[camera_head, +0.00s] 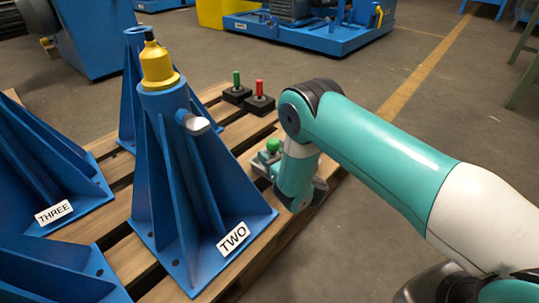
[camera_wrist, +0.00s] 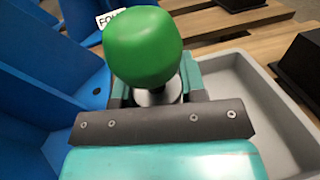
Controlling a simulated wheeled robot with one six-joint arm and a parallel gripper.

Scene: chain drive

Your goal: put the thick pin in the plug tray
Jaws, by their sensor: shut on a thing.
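My gripper (camera_wrist: 158,98) is shut on a pin with a large rounded green knob (camera_wrist: 145,48) and a pale metal shank, which I take to be the thick pin. Its knob also shows in the head view (camera_head: 272,146), at the left of my wrist. The grey plug tray (camera_wrist: 285,118) lies below and to the right of the gripper in the wrist view. In the head view a small part of the tray (camera_head: 259,163) shows beside my gripper. The pin's lower end is hidden, so I cannot tell whether it touches the tray floor.
A blue stand marked TWO (camera_head: 190,190) with a yellow-topped piece (camera_head: 158,68) stands left of my arm. Black blocks with a green pin (camera_head: 237,88) and a red pin (camera_head: 259,100) sit on the wooden pallet behind. Open floor lies to the right.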

